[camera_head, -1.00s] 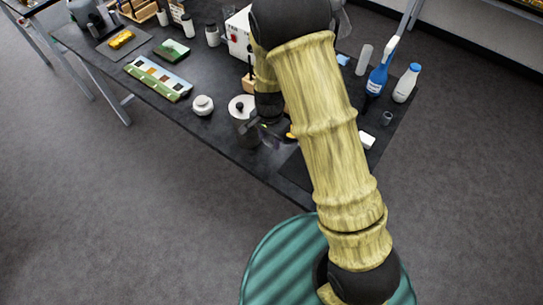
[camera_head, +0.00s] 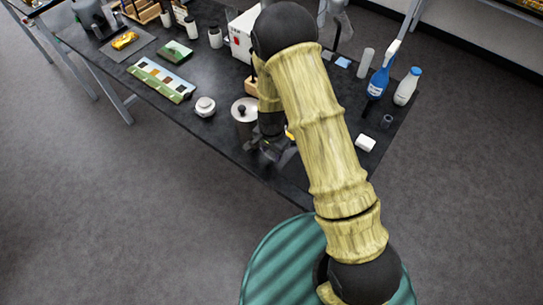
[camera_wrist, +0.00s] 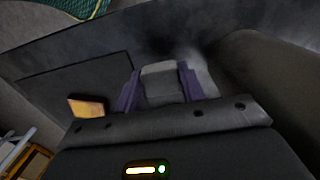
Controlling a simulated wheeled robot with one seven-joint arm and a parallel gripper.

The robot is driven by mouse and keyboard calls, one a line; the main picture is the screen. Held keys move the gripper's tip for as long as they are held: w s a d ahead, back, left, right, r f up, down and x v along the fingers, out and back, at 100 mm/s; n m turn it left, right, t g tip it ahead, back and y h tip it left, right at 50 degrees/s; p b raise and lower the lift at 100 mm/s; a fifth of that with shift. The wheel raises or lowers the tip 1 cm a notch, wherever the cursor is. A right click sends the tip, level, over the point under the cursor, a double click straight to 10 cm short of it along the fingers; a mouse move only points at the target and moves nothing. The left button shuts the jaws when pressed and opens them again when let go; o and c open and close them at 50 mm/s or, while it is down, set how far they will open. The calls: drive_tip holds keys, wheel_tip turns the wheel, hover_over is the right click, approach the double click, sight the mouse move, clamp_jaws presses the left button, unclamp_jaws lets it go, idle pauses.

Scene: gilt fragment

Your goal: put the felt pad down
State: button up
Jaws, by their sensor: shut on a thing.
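In the wrist view, my gripper (camera_wrist: 158,88) has its two purple fingers shut on a grey, squarish pad (camera_wrist: 161,80), which I take to be the felt pad. The pad sticks out past the fingertips over the dark bench top. In the head view, my gripper (camera_head: 270,149) is low over the bench near its front edge, just right of a lidded metal can (camera_head: 243,112). The pad cannot be made out there. A small gold-orange block (camera_wrist: 86,107) lies left of the gripper in the wrist view, at a dark mat (camera_wrist: 65,85).
Bare bench lies left of the can, along the front edge.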

sight(272, 158)
drive_tip(key=shift+f+p, duration=0.4)
drive_tip(key=shift+f, duration=1.25)
drive_tip(key=shift+f, duration=0.2)
drive_tip(key=o, duration=0.9)
